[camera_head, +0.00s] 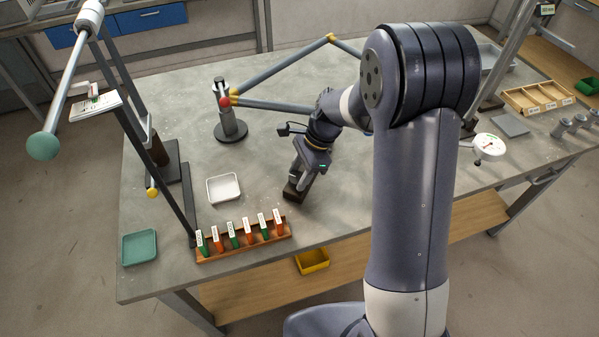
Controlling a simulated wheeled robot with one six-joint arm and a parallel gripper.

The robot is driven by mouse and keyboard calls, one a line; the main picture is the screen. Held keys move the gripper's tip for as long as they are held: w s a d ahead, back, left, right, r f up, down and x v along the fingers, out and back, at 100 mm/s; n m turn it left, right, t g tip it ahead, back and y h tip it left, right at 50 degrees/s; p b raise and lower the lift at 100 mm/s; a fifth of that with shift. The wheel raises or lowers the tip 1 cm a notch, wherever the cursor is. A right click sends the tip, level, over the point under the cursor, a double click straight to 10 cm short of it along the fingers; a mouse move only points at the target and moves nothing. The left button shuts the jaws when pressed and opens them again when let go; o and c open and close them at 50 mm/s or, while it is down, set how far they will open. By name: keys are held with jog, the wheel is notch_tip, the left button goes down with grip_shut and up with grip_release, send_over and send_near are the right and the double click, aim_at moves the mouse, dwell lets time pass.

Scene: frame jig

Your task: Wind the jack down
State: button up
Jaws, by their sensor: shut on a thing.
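My gripper (298,183) reaches down to the grey table left of my arm. It is shut on a small dark brown block (293,192) at or just above the table top; the contact below is hard to see. A short dark post (229,118) on a round base stands behind and to the left, with a red knob on it. It may be the jack, but I cannot tell for sure. Grey tubes with yellow joints (285,66) run from this post to the right, partly hidden behind my arm. My gripper is apart from the post.
A rack of green and orange labelled pieces (244,245) lies at the front edge. A white tray (223,188) and a green tray (139,247) lie left. A tall stand with a green ball (42,146) rises at left. A dial gauge (489,146) is at right.

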jog(key=n+g+p, duration=0.1)
jog(key=n, duration=0.2)
jog(key=shift+w+a+n, duration=0.1)
jog(key=shift+n, duration=0.2)
jog(key=n+g+h, duration=0.1)
jog(key=n, duration=0.2)
jog(key=shift+n, duration=0.3)
jog(key=n+h, duration=0.1)
jog(key=n, duration=0.1)
jog(key=n+h, duration=0.1)
jog(key=n, duration=0.1)
jog(key=n+g, duration=0.1)
jog(key=n, duration=0.1)
jog(key=shift+w+a+h+p, duration=0.1)
jog(key=shift+a+h+p, duration=0.2)
jog(key=shift+h, duration=0.1)
jog(key=n+h, duration=0.1)
jog(key=n, duration=0.2)
jog(key=n+h, duration=0.1)
jog(key=n, duration=0.2)
jog(key=shift+a+n, duration=0.1)
jog(key=shift+n, duration=0.2)
jog(key=n+t+h, duration=0.1)
jog(key=n, duration=0.2)
jog(key=n+t+h, duration=0.1)
jog(key=n, duration=0.2)
jog(key=shift+a+n+b, duration=0.1)
jog(key=shift+n+b, duration=0.2)
jog(key=o, duration=1)
